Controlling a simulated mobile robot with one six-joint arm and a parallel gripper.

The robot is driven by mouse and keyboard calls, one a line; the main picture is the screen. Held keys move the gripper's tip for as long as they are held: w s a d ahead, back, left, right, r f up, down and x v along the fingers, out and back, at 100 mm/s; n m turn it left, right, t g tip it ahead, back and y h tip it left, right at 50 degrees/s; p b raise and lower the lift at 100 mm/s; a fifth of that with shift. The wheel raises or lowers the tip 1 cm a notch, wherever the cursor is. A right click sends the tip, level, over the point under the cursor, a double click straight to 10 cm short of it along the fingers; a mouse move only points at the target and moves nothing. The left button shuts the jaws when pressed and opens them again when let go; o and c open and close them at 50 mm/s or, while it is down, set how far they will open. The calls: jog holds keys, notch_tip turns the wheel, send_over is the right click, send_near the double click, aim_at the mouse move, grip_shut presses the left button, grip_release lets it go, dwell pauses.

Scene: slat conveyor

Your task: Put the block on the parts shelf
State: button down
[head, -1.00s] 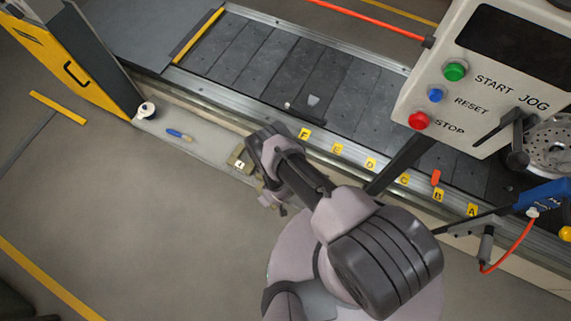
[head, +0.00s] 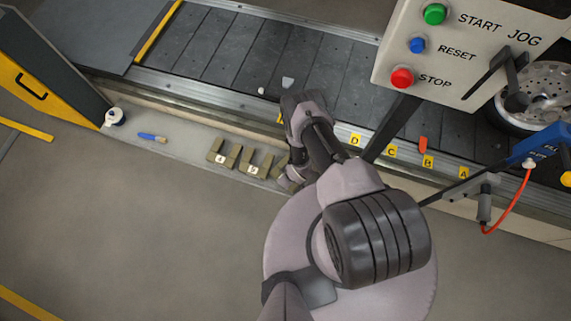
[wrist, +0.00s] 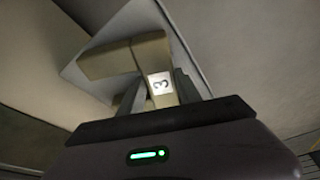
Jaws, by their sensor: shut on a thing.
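The block (wrist: 150,52) is olive-tan with a white label reading 3. In the wrist view it sits between the two fingers of my gripper (wrist: 158,88), which is shut on it. In the head view my gripper (head: 291,178) is mostly hidden by my arm, at the front edge of a grey ledge (head: 185,149) along the conveyor, which looks like the parts shelf. An olive piece (head: 281,161) shows partly beside it; I cannot tell if it is the held block. I cannot tell whether the held block touches the pale surface (wrist: 92,78) behind it.
Olive blocks (head: 233,156) with white labels lie on the ledge left of my gripper. A blue marker (head: 150,137) and a white roll (head: 114,116) lie farther left. The slat conveyor (head: 230,50) runs behind. A control box (head: 440,60) and a blue tool (head: 540,148) stand right.

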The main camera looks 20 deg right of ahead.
jog(key=c, duration=0.8)
grip_release()
jog(key=shift+f, duration=0.1)
jog(key=shift+c, duration=0.2)
jog(key=p+v, duration=0.6)
jog(key=v, duration=0.6)
jog(key=shift+p, duration=0.4)
jog(key=shift+s, duration=0.1)
